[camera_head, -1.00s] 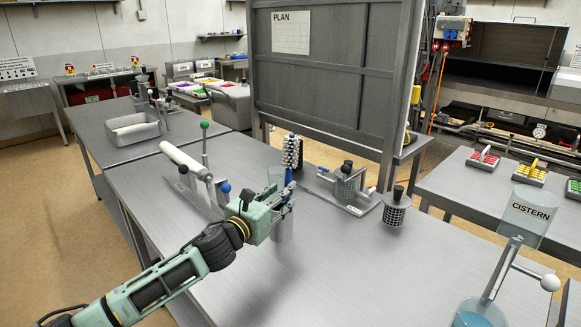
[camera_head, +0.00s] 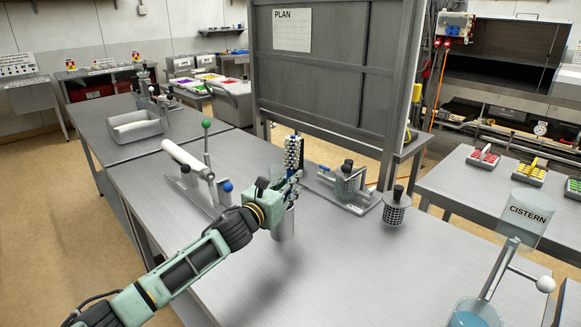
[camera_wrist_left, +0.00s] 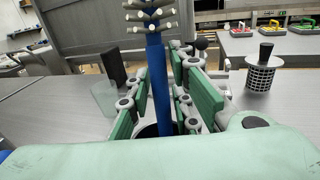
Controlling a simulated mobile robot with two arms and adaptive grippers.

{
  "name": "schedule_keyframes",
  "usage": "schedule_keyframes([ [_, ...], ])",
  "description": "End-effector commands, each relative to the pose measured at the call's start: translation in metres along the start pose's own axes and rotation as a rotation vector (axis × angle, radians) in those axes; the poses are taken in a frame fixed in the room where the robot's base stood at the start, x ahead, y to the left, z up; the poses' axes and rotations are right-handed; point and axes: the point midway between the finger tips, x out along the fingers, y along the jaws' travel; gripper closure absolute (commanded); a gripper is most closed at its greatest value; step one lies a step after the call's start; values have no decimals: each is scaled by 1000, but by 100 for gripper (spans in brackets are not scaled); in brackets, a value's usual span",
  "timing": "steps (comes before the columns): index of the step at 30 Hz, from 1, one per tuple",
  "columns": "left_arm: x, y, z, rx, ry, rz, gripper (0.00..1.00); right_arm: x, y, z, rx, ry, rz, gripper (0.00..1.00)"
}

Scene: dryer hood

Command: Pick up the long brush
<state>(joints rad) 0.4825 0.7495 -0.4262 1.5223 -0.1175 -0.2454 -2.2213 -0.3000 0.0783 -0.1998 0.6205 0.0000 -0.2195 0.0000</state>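The long brush (camera_head: 293,152) has a blue handle and a head of pale bristles. It stands upright in a metal cylinder (camera_head: 284,226) on the steel table. My left gripper (camera_head: 292,188) is at the handle, just above the cylinder. In the left wrist view the blue handle (camera_wrist_left: 158,82) rises between the two green finger pads of the gripper (camera_wrist_left: 164,112). Gaps show on both sides of the handle, so the fingers are open around it. The bristle head (camera_wrist_left: 150,14) is cut off by the top edge there. My right gripper is not in view.
A white roller on a stand (camera_head: 186,160) with a green-knobbed lever is left of the brush. The cistern (camera_head: 526,212) is at far right. The table's front middle is clear.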

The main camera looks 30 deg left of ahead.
Motion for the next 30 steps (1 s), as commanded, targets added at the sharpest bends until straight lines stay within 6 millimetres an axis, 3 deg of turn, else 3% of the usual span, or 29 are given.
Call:
schedule_keyframes([
  [6,0,0,0,0,0,0,100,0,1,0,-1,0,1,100],
  [20,0,0,3,1,-2,0,100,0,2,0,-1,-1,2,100],
  [26,0,1,20,4,-5,-1,100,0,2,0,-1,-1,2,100],
  [30,0,2,44,4,-6,0,100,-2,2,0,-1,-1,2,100],
])
